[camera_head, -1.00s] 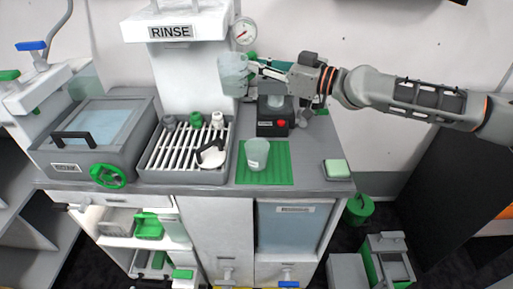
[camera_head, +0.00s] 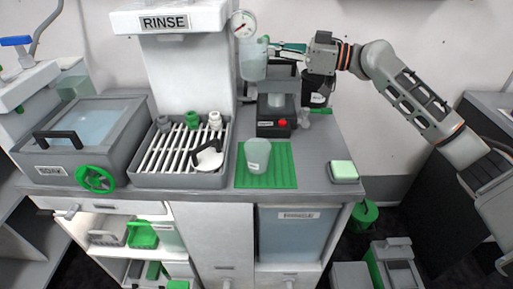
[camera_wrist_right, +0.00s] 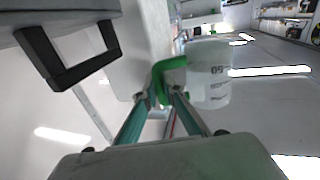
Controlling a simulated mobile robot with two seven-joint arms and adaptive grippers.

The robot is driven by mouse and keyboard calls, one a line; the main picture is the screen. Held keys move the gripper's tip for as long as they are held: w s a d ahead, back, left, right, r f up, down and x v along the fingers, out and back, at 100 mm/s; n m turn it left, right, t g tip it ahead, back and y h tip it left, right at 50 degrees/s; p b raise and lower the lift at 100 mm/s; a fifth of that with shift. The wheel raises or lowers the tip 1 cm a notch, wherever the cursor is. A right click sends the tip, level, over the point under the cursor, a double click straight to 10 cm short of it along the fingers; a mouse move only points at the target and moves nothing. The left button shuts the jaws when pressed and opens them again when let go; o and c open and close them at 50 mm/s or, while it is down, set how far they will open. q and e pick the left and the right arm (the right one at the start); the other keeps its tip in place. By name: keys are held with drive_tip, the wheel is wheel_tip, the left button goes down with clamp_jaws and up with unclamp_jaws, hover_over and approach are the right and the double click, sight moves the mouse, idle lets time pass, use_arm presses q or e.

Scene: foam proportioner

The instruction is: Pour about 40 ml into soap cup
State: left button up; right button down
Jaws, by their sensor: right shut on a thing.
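My right gripper (camera_head: 276,50) is shut on the green handle (camera_wrist_right: 170,72) of a translucent measuring jug (camera_head: 254,62). A pale translucent cup (camera_head: 257,153) with a small label stands upright on a green mat (camera_head: 280,176), apart from the jug. My left gripper is not in view.
A black device with a red button (camera_head: 282,123) stands behind the mat. A slatted drain tray (camera_head: 160,178) with small fittings and a lidded basin (camera_head: 75,135) are to the left.

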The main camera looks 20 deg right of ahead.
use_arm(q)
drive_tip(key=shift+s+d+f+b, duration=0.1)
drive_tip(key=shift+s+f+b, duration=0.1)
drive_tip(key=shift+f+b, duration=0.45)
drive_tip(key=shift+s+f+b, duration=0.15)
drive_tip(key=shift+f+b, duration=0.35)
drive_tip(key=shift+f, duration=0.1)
use_arm(e)
drive_tip(key=shift+n+g+y, duration=0.5)
drive_tip(key=shift+n+g, duration=0.2)
drive_tip(key=shift+g, duration=0.1)
drive_tip(key=d, duration=0.1)
drive_tip(key=d+f, duration=0.1)
drive_tip(key=d, duration=0.1)
drive_tip(key=w+d+f, duration=0.1)
drive_tip(key=shift+d+f, duration=0.1)
drive_tip(key=shift+d, duration=0.05)
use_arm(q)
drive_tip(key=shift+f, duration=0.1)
